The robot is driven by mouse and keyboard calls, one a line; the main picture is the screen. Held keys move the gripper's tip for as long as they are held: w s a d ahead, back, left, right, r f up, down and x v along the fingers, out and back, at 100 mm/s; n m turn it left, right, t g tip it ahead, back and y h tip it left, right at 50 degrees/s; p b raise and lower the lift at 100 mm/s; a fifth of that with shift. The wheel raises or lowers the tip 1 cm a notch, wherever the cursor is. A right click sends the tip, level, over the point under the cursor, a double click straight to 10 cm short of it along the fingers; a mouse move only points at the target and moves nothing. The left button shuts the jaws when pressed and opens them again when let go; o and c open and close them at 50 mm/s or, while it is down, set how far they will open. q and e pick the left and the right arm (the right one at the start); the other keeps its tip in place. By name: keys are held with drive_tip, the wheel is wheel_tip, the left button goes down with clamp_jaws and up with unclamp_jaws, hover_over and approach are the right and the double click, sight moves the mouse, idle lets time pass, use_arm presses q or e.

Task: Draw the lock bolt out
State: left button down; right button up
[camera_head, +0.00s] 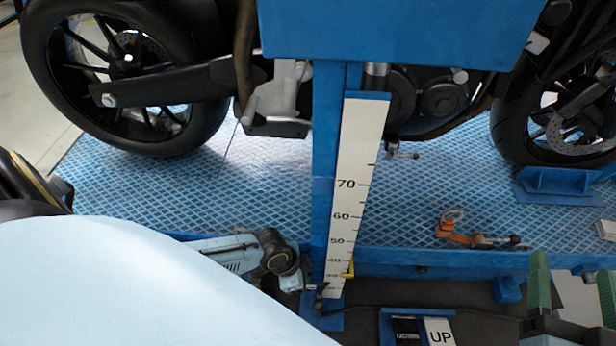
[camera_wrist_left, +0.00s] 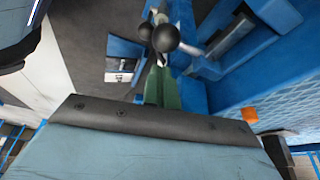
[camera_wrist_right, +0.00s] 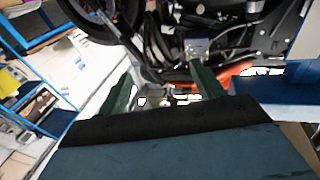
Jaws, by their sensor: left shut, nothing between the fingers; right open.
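In the left wrist view, a black ball knob (camera_wrist_left: 165,38) sits at the fingertips of my left gripper (camera_wrist_left: 161,68). A short grey shaft runs from it toward the blue frame; I take this to be the lock bolt. A second dark ball shows just beside it. The left green fingers are shut with nothing between them; whether they touch the knob I cannot tell. In the head view, small dark parts (camera_head: 320,289) show at the foot of the scale post, and the left fingers cannot be made out. My right gripper (camera_head: 574,290) is open and empty at the lower right.
The blue lift post bears a white scale (camera_head: 357,170) with a yellow pointer (camera_head: 350,269). A motorcycle stands over the blue deck (camera_head: 270,195). An orange strap or lever (camera_head: 458,236) lies on the deck. Pedals, one marked UP (camera_head: 439,332), are on the floor.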

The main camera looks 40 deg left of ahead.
use_arm(q)
drive_tip(key=shift+b+x, duration=1)
drive_tip(key=shift+x, duration=0.8)
use_arm(e)
wheel_tip(320, 180, up, 6)
drive_tip(key=s+t+y, duration=0.1)
drive_tip(key=s+t, duration=0.1)
drive_tip(key=t, duration=0.3)
drive_tip(key=shift+a+r+y, duration=0.2)
drive_tip(key=shift+r+y, duration=0.05)
drive_tip(key=shift+y, duration=0.15)
drive_tip(key=shift+s, duration=0.1)
